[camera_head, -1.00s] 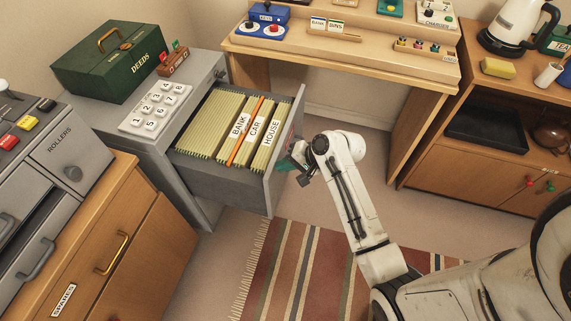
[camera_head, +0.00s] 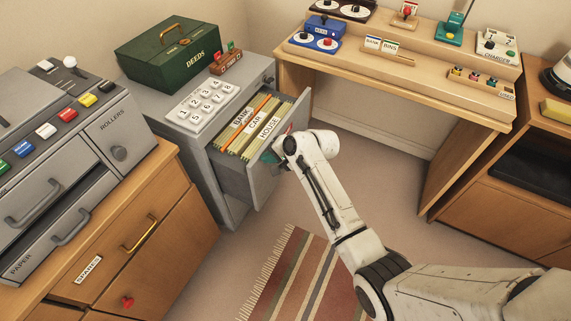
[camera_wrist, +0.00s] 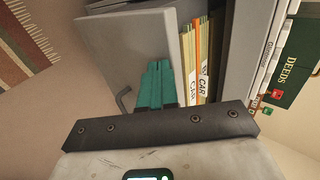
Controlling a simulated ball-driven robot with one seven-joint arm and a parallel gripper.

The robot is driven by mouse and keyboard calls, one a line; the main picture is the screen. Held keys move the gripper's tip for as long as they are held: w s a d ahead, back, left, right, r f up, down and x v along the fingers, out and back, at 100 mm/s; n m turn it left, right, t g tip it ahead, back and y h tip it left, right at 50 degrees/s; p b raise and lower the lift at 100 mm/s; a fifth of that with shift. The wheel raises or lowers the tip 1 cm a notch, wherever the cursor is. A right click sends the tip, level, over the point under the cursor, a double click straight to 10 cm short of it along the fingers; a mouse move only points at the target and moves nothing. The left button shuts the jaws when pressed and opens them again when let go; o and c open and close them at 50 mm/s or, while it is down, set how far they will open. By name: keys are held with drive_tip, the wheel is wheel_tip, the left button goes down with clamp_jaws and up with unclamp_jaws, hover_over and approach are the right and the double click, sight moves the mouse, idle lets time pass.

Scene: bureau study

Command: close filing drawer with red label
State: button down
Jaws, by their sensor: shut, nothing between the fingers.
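The filing drawer (camera_head: 262,190) in the grey cabinet is partly open, with folders marked BANK, CAR and HOUSE showing. In the wrist view its grey front panel (camera_wrist: 125,45) has a dark handle (camera_wrist: 123,100). No red label is clearly readable on it. My gripper (camera_head: 268,157) is at the drawer's front, beside the upper part of the panel. Its teal fingers show in the wrist view (camera_wrist: 156,82), shut together and empty, over the panel close to the handle. I cannot tell whether they touch it. My arm hides part of the front in the head view.
On the cabinet top (camera_head: 262,75) stand a green DEEDS box (camera_head: 168,52) and a number keypad (camera_head: 203,103). A wooden desk (camera_head: 400,80) stands behind to the right, and a wooden cabinet (camera_head: 180,240) at left. A striped rug (camera_head: 290,270) covers the floor in front.

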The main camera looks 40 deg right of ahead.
drive_tip(key=w+a+b, duration=0.1)
drive_tip(key=w+b, duration=0.1)
drive_tip(key=w, duration=0.3)
drive_tip(key=w+a+b, duration=0.2)
drive_tip(key=w, duration=0.3)
drive_tip(key=w+a+b, duration=0.2)
drive_tip(key=w+b, duration=0.1)
drive_tip(key=w, duration=0.2)
drive_tip(key=shift+a+f, duration=0.15)
drive_tip(key=shift+a, duration=0.05)
drive_tip(key=shift+w+a+b, duration=0.2)
drive_tip(key=shift+w+b, duration=0.1)
drive_tip(key=shift+w, duration=0.2)
drive_tip(key=shift+w+r, duration=0.15)
drive_tip(key=shift+r, duration=0.15)
drive_tip(key=shift+w+a+r, duration=0.1)
drive_tip(key=shift+a, duration=0.05)
